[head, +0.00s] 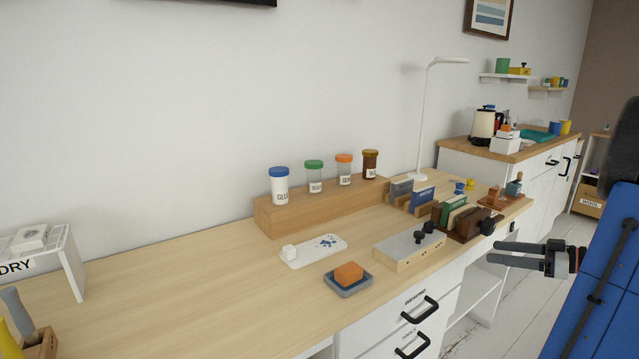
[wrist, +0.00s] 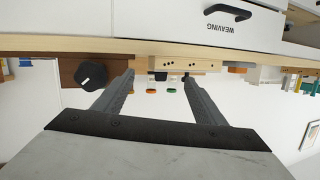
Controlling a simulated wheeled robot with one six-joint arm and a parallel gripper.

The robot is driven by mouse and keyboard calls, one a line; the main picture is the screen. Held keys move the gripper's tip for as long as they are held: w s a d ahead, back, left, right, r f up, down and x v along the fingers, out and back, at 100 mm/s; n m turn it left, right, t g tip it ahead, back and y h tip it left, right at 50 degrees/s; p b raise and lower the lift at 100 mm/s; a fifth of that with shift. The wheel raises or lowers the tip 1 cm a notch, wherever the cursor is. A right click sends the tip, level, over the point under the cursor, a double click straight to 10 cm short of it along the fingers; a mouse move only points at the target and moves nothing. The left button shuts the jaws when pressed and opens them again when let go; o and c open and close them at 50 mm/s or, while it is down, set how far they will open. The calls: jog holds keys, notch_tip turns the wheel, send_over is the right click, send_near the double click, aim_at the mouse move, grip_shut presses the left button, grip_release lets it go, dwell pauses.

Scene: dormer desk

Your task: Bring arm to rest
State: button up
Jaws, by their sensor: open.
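My gripper (head: 522,254) is at the right of the head view, in front of the desk's front edge. Its two dark fingers point left and are apart, with nothing between them. In the wrist view my gripper (wrist: 158,80) also shows its fingers spread and empty. That view is upside down, with the desk's front edge and a drawer marked WEAVING (wrist: 230,22) ahead of the fingers. A black knob (wrist: 91,75) on a brown block appears near the left finger in the picture, but I cannot tell the gap.
The desk (head: 190,290) holds a grey box with black knobs (head: 410,250), an orange block (head: 348,273) on a grey tray, a white board (head: 312,252) and several jars on a wooden riser (head: 325,208). A white lamp (head: 424,120) stands behind. Open floor (head: 540,285) lies at right.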

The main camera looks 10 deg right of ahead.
jog(key=s+a+m+g+h, duration=0.2)
jog(key=a+g, duration=0.6)
jog(key=a, duration=1.6)
jog(key=s+a+f+m+h, duration=0.1)
jog(key=s+a+m+h, duration=0.1)
jog(key=s+a, duration=0.3)
jog(key=s+a+f+m+h, duration=0.1)
jog(key=s+a+h, duration=0.4)
jog(key=s, duration=0.6)
jog(key=shift+s+a+f+m+t, duration=0.15)
jog(key=shift+f+m+t, duration=0.2)
jog(key=shift+m, duration=0.35)
